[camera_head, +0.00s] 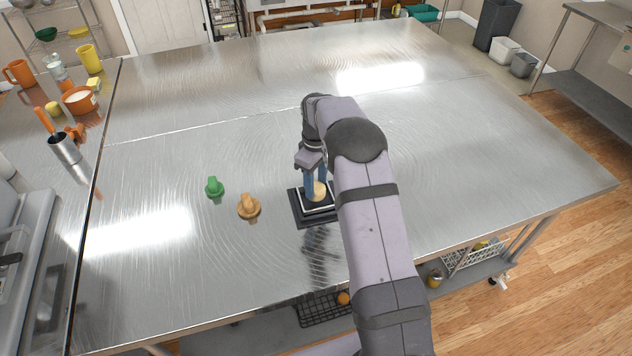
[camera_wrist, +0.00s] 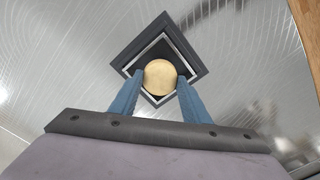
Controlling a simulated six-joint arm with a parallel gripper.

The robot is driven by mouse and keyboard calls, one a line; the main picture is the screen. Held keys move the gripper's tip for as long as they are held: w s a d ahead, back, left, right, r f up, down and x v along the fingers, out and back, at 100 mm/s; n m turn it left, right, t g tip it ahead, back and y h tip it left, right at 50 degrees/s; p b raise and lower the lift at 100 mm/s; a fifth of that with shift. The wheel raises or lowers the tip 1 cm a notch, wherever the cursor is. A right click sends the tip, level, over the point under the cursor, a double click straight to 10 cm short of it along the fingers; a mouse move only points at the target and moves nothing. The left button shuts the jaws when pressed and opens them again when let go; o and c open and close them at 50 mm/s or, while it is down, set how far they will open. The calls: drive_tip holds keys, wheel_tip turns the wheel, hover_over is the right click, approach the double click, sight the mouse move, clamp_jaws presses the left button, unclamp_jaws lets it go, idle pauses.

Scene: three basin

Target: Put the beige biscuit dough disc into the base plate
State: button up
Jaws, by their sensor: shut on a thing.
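The beige biscuit dough disc (camera_wrist: 160,77) is between the blue fingertips of my gripper (camera_wrist: 157,85) in the wrist view. My gripper is shut on it. In the head view the disc (camera_head: 319,190) shows beside the blue fingers (camera_head: 314,182), partly hidden by them and my arm. The base plate (camera_wrist: 192,47) is a dark square with a lighter inner square outline, and the disc is over its inner area. In the head view the base plate (camera_head: 297,212) lies on the metal table under my gripper. I cannot tell whether the disc touches the plate.
A green knobbed piece (camera_head: 214,188) and an orange-tan knobbed piece (camera_head: 248,206) stand on the metal table (camera_head: 200,260) left of the plate. Mugs, a bowl (camera_head: 79,100) and a metal cylinder (camera_head: 66,150) stand on the left counter. The table's far half is clear.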

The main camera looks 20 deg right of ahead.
drive_tip(key=shift+f+b, duration=0.5)
drive_tip(key=shift+f, duration=0.5)
drive_tip(key=o, duration=1.1)
drive_tip(key=shift+r, duration=0.1)
drive_tip(key=shift+r+p, duration=1.15)
drive_tip(key=shift+r, duration=0.3)
wheel_tip(320, 180, up, 6)
drive_tip(key=b, duration=0.3)
drive_tip(key=shift+r, duration=0.65)
